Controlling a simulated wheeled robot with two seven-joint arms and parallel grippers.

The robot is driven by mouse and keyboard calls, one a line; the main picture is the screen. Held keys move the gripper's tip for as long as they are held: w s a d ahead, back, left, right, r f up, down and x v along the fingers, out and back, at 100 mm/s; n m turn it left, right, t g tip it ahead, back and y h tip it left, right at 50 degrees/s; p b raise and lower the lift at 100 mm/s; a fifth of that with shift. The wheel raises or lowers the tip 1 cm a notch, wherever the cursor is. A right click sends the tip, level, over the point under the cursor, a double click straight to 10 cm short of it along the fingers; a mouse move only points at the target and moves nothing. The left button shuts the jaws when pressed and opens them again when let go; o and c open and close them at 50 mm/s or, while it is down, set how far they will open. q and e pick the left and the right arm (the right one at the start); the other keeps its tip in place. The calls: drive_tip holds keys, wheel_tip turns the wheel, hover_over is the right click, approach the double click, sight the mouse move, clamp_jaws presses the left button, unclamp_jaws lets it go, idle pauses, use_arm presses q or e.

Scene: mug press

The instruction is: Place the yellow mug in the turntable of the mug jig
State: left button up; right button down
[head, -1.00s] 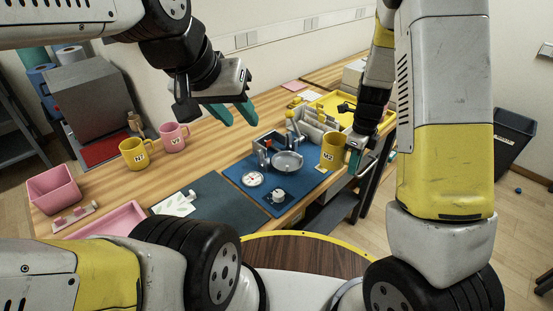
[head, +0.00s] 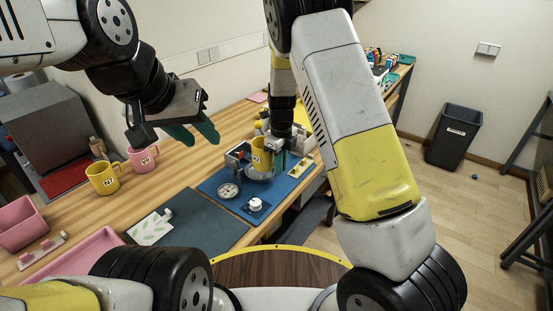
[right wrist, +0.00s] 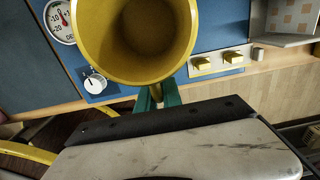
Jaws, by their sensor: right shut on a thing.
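The held yellow mug (head: 262,154) is upright at the turntable (head: 262,176) of the mug jig. I cannot tell whether its base touches the disc. My right gripper (head: 294,150) is beside the mug's right side, shut on it. In the right wrist view the mug's open, empty mouth (right wrist: 135,35) faces the camera, and the teal fingers (right wrist: 157,98) close at its lower side, where the handle is hidden. My left gripper (head: 194,132) is empty in the air left of the jig, its teal fingers apart. A second yellow mug (head: 103,177) stands at the table's left.
The jig's blue board (head: 215,184) carries a dial gauge (head: 228,190) and a white knob (head: 255,204). A pink mug (head: 143,158) stands beside the second yellow mug. A dark mat (head: 205,225) with a patterned card and a pink tray (head: 80,253) lie in front.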

drive_tip(key=shift+w+a, duration=0.15)
drive_tip(key=shift+a, duration=0.1)
drive_tip(key=shift+w+a+f, duration=0.1)
drive_tip(key=shift+a+f, duration=0.15)
drive_tip(key=shift+f, duration=0.65)
drive_tip(key=shift+w+a+f, duration=0.1)
drive_tip(key=shift+a+f, duration=0.1)
drive_tip(key=shift+f, duration=0.7)
drive_tip(key=shift+f, duration=0.1)
drive_tip(key=c, duration=1.5)
unclamp_jaws()
